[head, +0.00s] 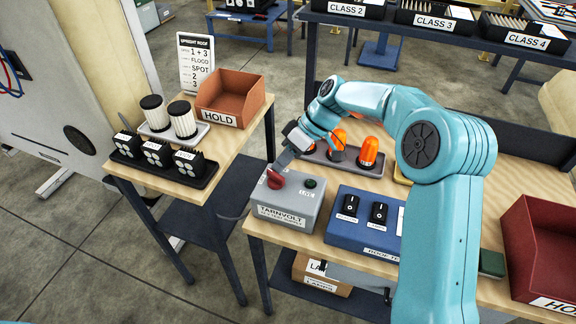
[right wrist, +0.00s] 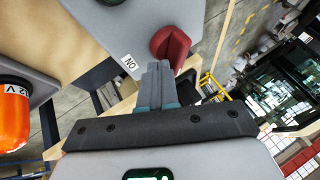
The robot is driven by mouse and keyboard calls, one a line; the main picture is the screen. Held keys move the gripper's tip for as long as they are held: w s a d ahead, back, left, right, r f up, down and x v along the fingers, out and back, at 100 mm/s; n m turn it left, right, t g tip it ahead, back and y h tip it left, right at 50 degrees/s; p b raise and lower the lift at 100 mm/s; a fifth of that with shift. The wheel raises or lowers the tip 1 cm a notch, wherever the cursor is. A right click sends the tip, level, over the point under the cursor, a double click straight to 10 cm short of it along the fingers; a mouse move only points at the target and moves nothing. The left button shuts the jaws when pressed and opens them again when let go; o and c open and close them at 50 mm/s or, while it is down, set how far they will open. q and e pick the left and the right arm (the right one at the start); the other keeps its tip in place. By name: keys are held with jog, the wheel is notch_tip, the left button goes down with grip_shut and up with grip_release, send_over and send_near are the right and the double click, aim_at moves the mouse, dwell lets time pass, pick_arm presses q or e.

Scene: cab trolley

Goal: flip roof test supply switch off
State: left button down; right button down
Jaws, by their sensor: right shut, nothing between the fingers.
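A grey supply box (head: 286,207) labelled TARNVOLT stands at the left front corner of the right-hand table. A red knob (head: 275,180) sits on its top, beside a dark green lamp or button (head: 310,183). My right gripper (head: 279,167) is shut and empty, its fingertips right at the knob. In the right wrist view the fingertips (right wrist: 158,68) are close beside the red knob (right wrist: 171,45), with an ON label (right wrist: 129,63) to their left. I cannot tell whether they touch. The knob's exact setting is unclear. My left gripper is not in view.
A blue box (head: 357,236) with two black rocker switches stands to the right, its label partly hidden by my arm. Orange beacons (head: 368,152) stand behind. A dark red bin (head: 540,250) is far right. The left table holds an orange-brown HOLD bin (head: 231,98).

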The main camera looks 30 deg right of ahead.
jog(key=shift+w+a+n+g, duration=0.15)
jog(key=shift+w+n+g, duration=0.2)
jog(key=shift+n, duration=0.35)
jog(key=shift+s, duration=0.25)
jog(key=shift+s+f+b, duration=0.15)
jog(key=shift+s+b, duration=0.4)
jog(key=shift+b, duration=0.1)
jog(key=shift+s, duration=0.1)
